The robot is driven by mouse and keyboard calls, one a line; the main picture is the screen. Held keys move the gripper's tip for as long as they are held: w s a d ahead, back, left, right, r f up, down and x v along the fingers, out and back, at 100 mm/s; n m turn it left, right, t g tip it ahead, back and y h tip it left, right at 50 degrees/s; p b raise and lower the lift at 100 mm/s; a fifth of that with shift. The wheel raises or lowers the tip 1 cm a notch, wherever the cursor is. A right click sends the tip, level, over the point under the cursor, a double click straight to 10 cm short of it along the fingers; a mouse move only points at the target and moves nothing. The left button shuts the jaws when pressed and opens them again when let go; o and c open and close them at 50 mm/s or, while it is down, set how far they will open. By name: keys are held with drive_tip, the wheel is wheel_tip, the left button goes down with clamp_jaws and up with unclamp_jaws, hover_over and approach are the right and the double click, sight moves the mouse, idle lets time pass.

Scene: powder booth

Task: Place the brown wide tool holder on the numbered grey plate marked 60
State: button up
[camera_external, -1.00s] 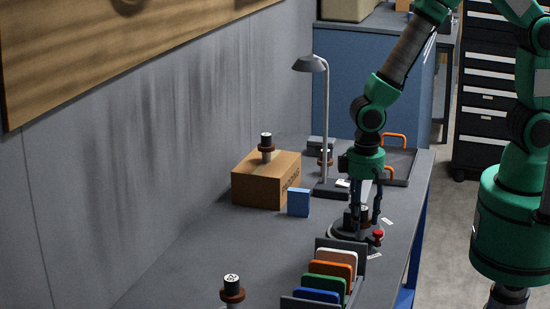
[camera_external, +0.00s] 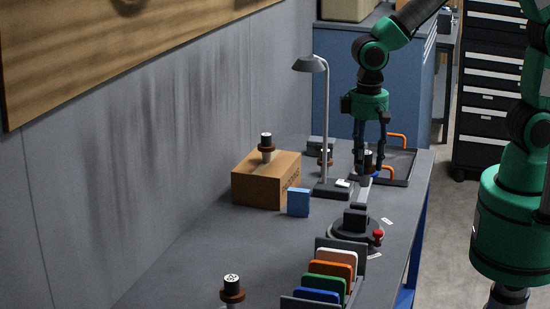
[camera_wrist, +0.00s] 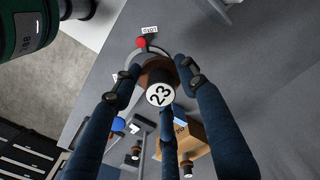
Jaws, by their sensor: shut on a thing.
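My gripper (camera_external: 368,170) is shut on a tool holder (camera_external: 367,158) with a black top and grey shank. In the wrist view this holder (camera_wrist: 160,92) has a white disc marked 23 and a brown flange below it, between my fingers (camera_wrist: 158,85). It hangs above the bench near the orange-handled tray. I cannot make out a grey plate marked 60; the bench's small labels are unreadable.
A round dark stand (camera_external: 345,236) with a red button (camera_external: 378,235) is on the bench. The desk lamp (camera_external: 325,120), cardboard box (camera_external: 245,190), blue block (camera_external: 298,203) and rack of coloured panels (camera_external: 322,282) stand around it. The tray (camera_external: 406,165) is at the back right.

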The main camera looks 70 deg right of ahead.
wheel_tip(320, 180, up, 3)
drive_tip(key=shift+w+f, duration=0.15)
drive_tip(key=w+d+r+m+p, duration=0.2)
drive_tip(key=w+d, duration=1)
drive_tip(key=w, duration=0.4)
drive_tip(key=w+d+r+m+p, duration=0.1)
drive_tip(key=w+d+p, duration=0.1)
drive_tip(key=w+d, duration=1.15)
drive_tip(key=w+d+f+m+p, duration=0.15)
drive_tip(key=w+d, duration=0.45)
drive_tip(key=d, duration=0.7)
drive_tip(key=w+d+f+m+p, duration=0.15)
drive_tip(key=w+d, duration=0.35)
drive_tip(key=d, duration=0.8)
wheel_tip(320, 180, down, 11)
drive_tip(key=shift+f+b, duration=0.15)
drive_tip(key=shift+b, duration=0.3)
wheel_tip(320, 180, down, 6)
